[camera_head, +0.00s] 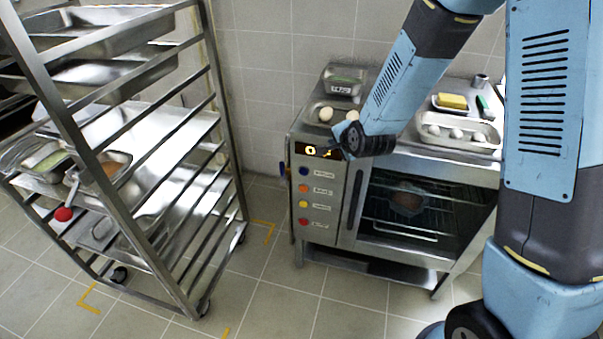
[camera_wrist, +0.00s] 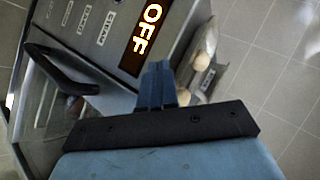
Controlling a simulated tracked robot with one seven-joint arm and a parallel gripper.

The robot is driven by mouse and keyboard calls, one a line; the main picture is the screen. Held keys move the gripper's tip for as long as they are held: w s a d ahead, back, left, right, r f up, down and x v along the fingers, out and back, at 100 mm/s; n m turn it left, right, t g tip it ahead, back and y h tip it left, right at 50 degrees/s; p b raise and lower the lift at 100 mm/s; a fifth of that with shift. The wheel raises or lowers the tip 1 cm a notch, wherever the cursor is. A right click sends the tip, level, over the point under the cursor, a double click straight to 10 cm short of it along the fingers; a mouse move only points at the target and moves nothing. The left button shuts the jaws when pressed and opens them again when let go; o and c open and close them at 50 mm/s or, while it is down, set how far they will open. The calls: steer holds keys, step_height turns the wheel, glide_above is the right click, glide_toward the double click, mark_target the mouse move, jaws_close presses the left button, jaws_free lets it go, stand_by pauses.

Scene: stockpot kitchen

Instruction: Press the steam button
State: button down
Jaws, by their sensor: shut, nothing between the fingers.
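The oven's control panel (camera_head: 318,200) has a column of blue, orange, yellow and red buttons, each with a label. In the wrist view the STEAM label (camera_wrist: 113,27) is the closest label to the lit display (camera_wrist: 146,38), which reads OFF. That matches the top, blue button (camera_head: 304,171) in the head view. The button itself is outside the wrist view. My gripper (camera_wrist: 158,75) is shut and empty, its fingertips near the display's edge; contact cannot be told. In the head view my wrist covers part of the display (camera_head: 311,150), above and right of the blue button.
A dark vertical door handle (camera_head: 355,199) is right of the buttons, beside the glass oven door (camera_head: 440,215). Eggs (camera_head: 326,114) and trays (camera_head: 460,131) sit on top. A metal rack (camera_head: 225,150) stands left, with open floor between.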

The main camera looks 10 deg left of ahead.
mark_target(304, 171)
steer(key=s+a+f+m+y, duration=0.1)
steer(key=s+a+f+m, duration=0.2)
steer(key=f, duration=0.6)
steer(key=s+a+f+m+t+y, duration=0.1)
steer(key=s+a+f+m, duration=0.2)
steer(key=a+f, duration=0.4)
step_height(304, 171, down, 2)
steer(key=shift+s+a, duration=0.4)
steer(key=shift+s, duration=0.35)
steer(key=shift+w, duration=0.1)
steer(key=shift+w+d, duration=0.2)
steer(key=shift+w, duration=1.95)
steer(key=shift+w+d, duration=0.15)
steer(key=shift+w, duration=2)
steer(key=shift+w, duration=0.1)
steer(key=shift+w, duration=0.3)
